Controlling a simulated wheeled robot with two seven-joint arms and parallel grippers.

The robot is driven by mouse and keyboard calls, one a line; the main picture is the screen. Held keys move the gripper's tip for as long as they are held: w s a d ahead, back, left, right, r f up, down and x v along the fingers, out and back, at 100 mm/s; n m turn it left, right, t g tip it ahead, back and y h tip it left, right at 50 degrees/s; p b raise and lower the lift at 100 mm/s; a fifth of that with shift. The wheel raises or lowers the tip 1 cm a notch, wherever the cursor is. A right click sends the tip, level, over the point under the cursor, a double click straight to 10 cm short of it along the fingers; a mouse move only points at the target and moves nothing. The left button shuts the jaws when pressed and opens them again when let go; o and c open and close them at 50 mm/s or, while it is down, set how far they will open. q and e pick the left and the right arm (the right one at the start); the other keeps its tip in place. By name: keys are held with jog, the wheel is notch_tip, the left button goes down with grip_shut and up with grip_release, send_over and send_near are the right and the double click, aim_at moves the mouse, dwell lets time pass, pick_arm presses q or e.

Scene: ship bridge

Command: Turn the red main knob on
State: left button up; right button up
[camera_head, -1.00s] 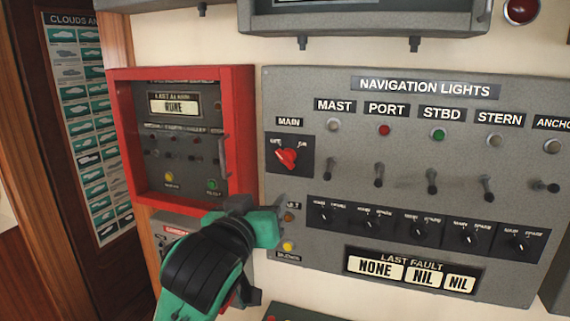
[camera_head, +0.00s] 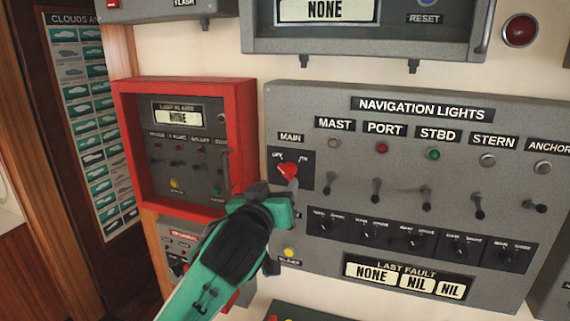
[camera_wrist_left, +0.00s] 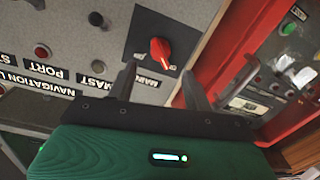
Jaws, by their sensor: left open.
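The red main knob (camera_head: 288,170) sits on a black square plate under the MAIN label, at the left of the grey navigation lights panel (camera_head: 330,100). My left gripper (camera_head: 284,192) is just below the knob in the head view. In the left wrist view the red knob (camera_wrist_left: 160,52) appears beyond and between the two fingertips of my left gripper (camera_wrist_left: 158,72), which are apart. The fingers do not visibly touch the knob. My right gripper is not in view.
A red-framed alarm panel (camera_head: 130,150) stands out from the wall left of the knob. Several toggle switches (camera_head: 376,190) and small black rotary knobs (camera_head: 410,238) are to the right. Another grey panel (camera_head: 370,40) is above. A yellow button (camera_head: 289,253) lies below the gripper.

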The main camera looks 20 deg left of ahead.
aim_at(285, 174)
pick_arm(q)
jog(key=w+p, duration=0.2)
jog(key=w, duration=0.3)
jog(key=shift+w+r, duration=0.1)
jog(key=shift+w, duration=0.75)
jog(key=c, duration=0.9)
jog(key=shift+c, duration=0.3)
